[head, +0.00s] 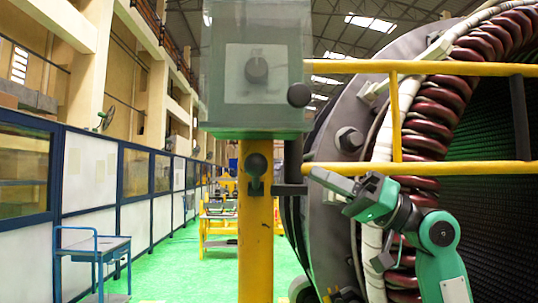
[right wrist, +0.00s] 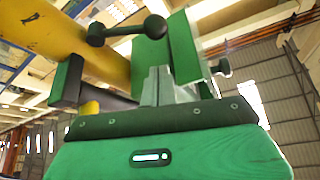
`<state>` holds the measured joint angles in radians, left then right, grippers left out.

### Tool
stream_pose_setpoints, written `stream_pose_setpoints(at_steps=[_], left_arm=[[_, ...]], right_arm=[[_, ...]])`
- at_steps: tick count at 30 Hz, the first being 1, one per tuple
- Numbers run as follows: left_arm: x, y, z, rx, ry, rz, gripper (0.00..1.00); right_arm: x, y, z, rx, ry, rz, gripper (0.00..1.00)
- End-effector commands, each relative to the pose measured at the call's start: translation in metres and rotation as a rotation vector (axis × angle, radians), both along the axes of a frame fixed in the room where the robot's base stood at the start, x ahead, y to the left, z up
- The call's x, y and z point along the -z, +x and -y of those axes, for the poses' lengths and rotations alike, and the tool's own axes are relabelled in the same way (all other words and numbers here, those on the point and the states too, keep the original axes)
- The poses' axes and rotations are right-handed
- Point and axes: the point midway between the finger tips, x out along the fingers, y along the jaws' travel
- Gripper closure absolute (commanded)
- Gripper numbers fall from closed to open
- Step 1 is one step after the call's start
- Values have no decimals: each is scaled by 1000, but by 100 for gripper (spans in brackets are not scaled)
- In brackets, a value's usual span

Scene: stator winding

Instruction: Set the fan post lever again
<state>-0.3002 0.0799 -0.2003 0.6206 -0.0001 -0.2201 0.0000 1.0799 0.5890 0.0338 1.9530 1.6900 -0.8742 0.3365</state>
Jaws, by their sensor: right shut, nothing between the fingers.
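The fan post (head: 256,245) is a yellow column with a grey-green control box (head: 230,70) on top. A round dark dial (head: 257,69) sits on the box's front plate. A black ball (head: 299,95) shows at the box's right side, and another dark ball (head: 257,165) is on the post below it. In the right wrist view a black ball-ended lever (right wrist: 122,31) crosses beside the yellow post (right wrist: 75,40) and green box (right wrist: 180,45). My right gripper (head: 318,177) is shut and empty, right of the post and below the box; its fingers (right wrist: 160,86) appear apart from the lever.
Yellow rails (head: 430,168) run behind and above my right gripper. The large stator ring with dark red coils (head: 440,90) fills the right side. A dark bar (head: 290,189) sticks out from the post. A blue cart (head: 95,245) stands at left, with open green floor around it.

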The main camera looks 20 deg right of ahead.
Motion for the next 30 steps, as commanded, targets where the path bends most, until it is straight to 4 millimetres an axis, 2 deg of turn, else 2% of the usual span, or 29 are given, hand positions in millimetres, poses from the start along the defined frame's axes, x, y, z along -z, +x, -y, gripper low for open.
stream_pose_setpoints(at_steps=[7, 11, 22, 30], left_arm=[[-1, 0, 0, 0, 0, 0, 53], [-7, 0, 0, 0, 0, 0, 53], [-39, 0, 1, 0, -1, 0, 53], [-48, 0, 0, -1, 0, 0, 53]], right_arm=[[0, 1, 0, 1, 1, -1, 100], [-6, 5, -7, -1, 2, -1, 100], [-37, 31, -59, -2, 2, -3, 100], [-45, 41, -78, 1, 1, -2, 100]])
